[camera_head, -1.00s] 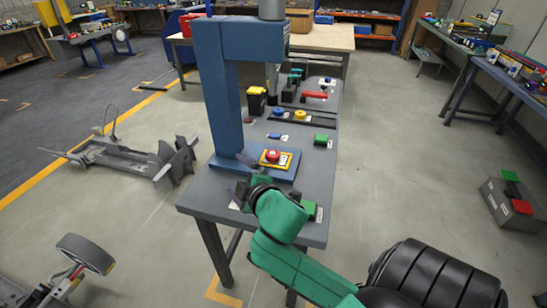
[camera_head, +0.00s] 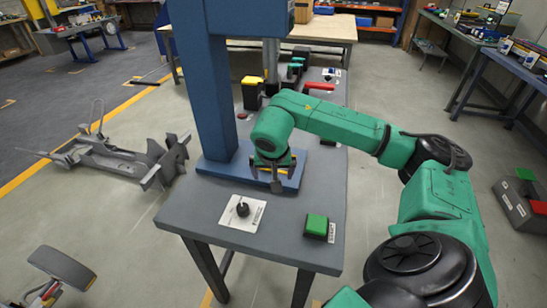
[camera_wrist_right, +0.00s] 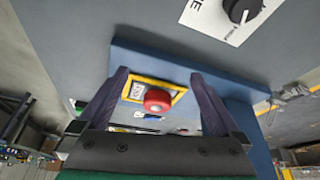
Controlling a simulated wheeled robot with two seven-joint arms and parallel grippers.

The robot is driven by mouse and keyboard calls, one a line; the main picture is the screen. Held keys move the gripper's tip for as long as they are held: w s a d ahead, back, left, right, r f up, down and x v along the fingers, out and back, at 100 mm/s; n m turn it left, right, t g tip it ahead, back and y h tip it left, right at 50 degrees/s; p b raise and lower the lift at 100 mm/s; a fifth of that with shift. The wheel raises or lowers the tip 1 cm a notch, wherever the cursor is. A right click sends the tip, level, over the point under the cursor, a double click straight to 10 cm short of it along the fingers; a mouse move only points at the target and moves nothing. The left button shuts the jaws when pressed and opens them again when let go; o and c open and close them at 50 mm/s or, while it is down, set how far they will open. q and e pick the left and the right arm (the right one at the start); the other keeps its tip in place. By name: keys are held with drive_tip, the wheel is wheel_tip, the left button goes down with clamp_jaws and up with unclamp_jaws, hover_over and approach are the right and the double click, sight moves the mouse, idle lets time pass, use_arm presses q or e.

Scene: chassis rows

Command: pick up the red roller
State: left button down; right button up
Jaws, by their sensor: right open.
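A red, long piece (camera_head: 319,86), possibly the red roller, lies far back on the grey workbench (camera_head: 190,200), near its right edge. It is small in the head view, so its exact shape is unclear. My right gripper (camera_head: 277,183) is well in front of it, over the blue press base (camera_head: 208,170). In the right wrist view the open gripper (camera_wrist_right: 158,73) has its two dark fingers apart, with nothing held. A round red button (camera_wrist_right: 157,99) on a yellow-framed plate (camera_wrist_right: 133,90) shows between them; in the head view my arm hides it. My left gripper is out of view.
The tall blue press column (camera_head: 205,90) stands left of my right arm. A black dial (camera_head: 243,210) on a white label and a green block (camera_head: 316,225) are at the bench's front. A yellow-topped black bin (camera_head: 252,95) stands farther back.

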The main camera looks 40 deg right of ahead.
drive_tip(key=w+d, duration=0.2)
drive_tip(key=w+d+p, duration=0.1)
drive_tip(key=w+d, duration=0.1)
drive_tip(key=w, duration=0.1)
drive_tip(key=w+d, duration=0.2)
drive_tip(key=shift+w+p, duration=0.15)
drive_tip(key=shift+p, duration=0.25)
drive_tip(key=shift+f, duration=0.55)
drive_tip(key=shift+w+f, duration=0.1)
drive_tip(key=shift+f, duration=0.05)
clamp_jaws()
wheel_tip(320, 180, up, 4)
drive_tip(key=shift+f+b, duration=0.15)
drive_tip(key=shift+b, duration=0.25)
drive_tip(key=s+a+r+b, duration=0.1)
drive_tip(key=s+a+r, duration=0.2)
drive_tip(key=s+a, duration=0.8)
drive_tip(key=s, duration=0.2)
drive_tip(key=shift+s+a+b, duration=0.3)
drive_tip(key=shift+s, duration=0.1)
